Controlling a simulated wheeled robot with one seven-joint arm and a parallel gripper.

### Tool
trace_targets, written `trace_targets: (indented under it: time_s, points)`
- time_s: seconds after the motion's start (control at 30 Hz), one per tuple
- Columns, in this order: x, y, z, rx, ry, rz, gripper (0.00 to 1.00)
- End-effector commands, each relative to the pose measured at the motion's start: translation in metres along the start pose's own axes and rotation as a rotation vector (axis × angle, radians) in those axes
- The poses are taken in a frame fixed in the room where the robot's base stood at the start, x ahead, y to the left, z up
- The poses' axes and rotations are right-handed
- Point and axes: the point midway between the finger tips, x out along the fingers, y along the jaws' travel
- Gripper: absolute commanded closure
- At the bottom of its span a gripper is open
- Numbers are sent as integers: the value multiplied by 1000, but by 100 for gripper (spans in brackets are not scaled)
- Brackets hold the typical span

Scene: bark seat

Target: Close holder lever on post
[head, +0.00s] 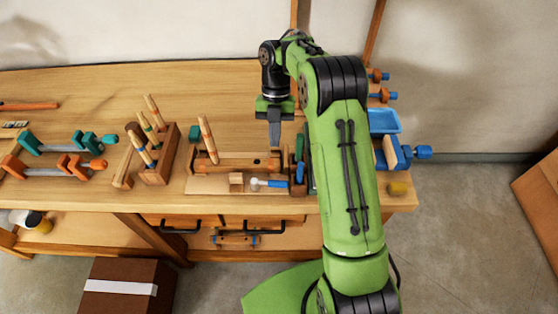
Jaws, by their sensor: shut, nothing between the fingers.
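A wooden holder (197,187) sits near the bench's front edge. A round wooden bar, which may be the post (240,164), lies along it. A slim wooden stick with a reddish band, possibly the lever (208,138), stands up at the bar's left part, leaning slightly left. I cannot tell for sure which part is the lever. My gripper (274,142) points down above the bar's right end, to the right of the stick and apart from it. It is shut and empty.
A blue-handled tool (270,184) lies at the holder's front. A tool rack (158,165) with upright handles stands left, beyond it several clamps (62,140). A blue vise (405,156) and blue tray (384,121) are right of my arm. The bench behind the rack is clear.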

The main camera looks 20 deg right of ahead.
Motion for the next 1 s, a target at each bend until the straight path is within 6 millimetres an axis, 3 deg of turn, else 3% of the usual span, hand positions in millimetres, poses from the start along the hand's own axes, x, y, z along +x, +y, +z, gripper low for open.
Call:
trace_targets:
  time_s: [0.27,0.5,0.7,1.0]
  points:
    - [12,1,0,4,2,-1,100]
    - [63,0,0,5,3,-1,100]
    - [93,0,0,6,1,0,100]
    - [100,0,0,6,-2,0,100]
